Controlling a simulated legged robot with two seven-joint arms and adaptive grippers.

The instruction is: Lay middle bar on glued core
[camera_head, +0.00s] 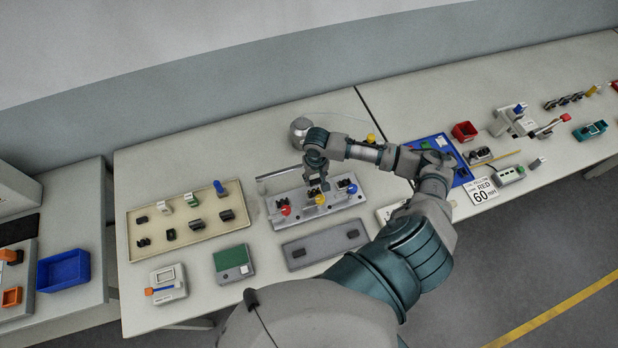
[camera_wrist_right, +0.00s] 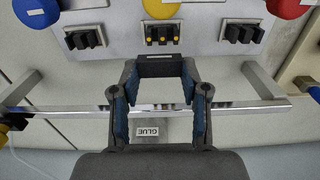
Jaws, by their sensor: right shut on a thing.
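My right gripper (camera_head: 318,183) is over the silver fixture plate (camera_head: 336,206) in the head view. In the wrist view the right gripper (camera_wrist_right: 160,78) is shut on a small black bar (camera_wrist_right: 160,68), held between its fingertips. The middle core (camera_wrist_right: 162,36), black with yellow glue dots, lies just beyond the bar in that view; whether they touch is unclear. Black cores stand on either side (camera_wrist_right: 85,38) (camera_wrist_right: 244,33). Red (camera_head: 285,210), yellow (camera_head: 320,199) and blue (camera_head: 352,188) knobs line the plate. My left gripper is not in view.
A grey tray (camera_head: 325,245) in front holds two black bars with a bare gap between. A beige tray (camera_head: 150,244) with small parts lies left. A metal rail (camera_wrist_right: 240,112) crosses near the fingers, beside a GLUE label (camera_wrist_right: 150,132). A blue tray (camera_head: 462,174) lies right.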

